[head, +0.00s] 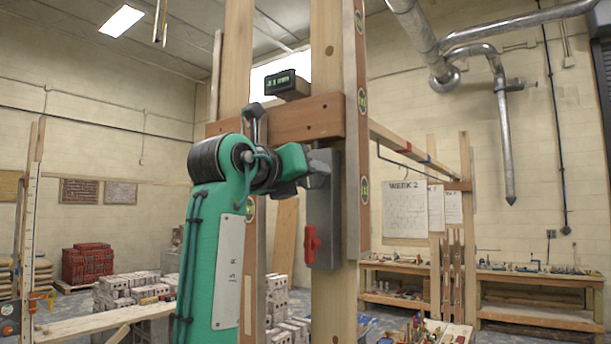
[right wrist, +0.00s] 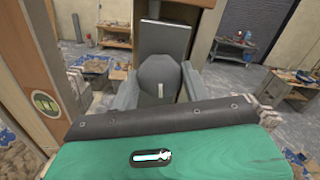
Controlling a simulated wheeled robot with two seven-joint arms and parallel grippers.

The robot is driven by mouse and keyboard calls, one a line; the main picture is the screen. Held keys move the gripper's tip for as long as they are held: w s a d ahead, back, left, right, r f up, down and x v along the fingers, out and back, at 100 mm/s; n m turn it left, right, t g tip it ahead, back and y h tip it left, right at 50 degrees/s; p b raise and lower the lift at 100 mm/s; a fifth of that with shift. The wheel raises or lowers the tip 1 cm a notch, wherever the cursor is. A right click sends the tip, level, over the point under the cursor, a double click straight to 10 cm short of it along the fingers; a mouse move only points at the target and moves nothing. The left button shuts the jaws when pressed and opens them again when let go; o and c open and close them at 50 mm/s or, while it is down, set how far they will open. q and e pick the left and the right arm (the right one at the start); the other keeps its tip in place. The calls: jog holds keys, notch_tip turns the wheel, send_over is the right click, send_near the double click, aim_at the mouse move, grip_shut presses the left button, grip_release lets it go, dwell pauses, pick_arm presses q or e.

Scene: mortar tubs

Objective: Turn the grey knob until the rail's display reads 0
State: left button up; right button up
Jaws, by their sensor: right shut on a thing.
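The grey knob (right wrist: 160,72) sits between the two fingers of my right gripper in the right wrist view, with a short pale mark on its face. My right gripper (head: 313,178) is shut on it, and in the head view the gripper covers most of the knob. The knob is at the upper part of a grey box (head: 322,222) fixed to a wooden post. The display (head: 281,83) is a small dark box with green digits above the wooden rail (head: 308,118). Its digits are too small to read surely. My left gripper is not in view.
Spirit levels (head: 362,110) stand along the post at the right. Stacked pale blocks (head: 125,290) and workbenches (head: 535,290) stand further back.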

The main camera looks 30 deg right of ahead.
jog(key=shift+f+m, duration=0.1)
jog(key=shift+m, duration=0.2)
jog(key=o, duration=1)
jog(key=shift+a, duration=0.1)
jog(key=b+v, duration=0.5)
jog(key=v, duration=0.8)
jog(key=shift+a, duration=0.35)
jog(key=shift+s, duration=0.1)
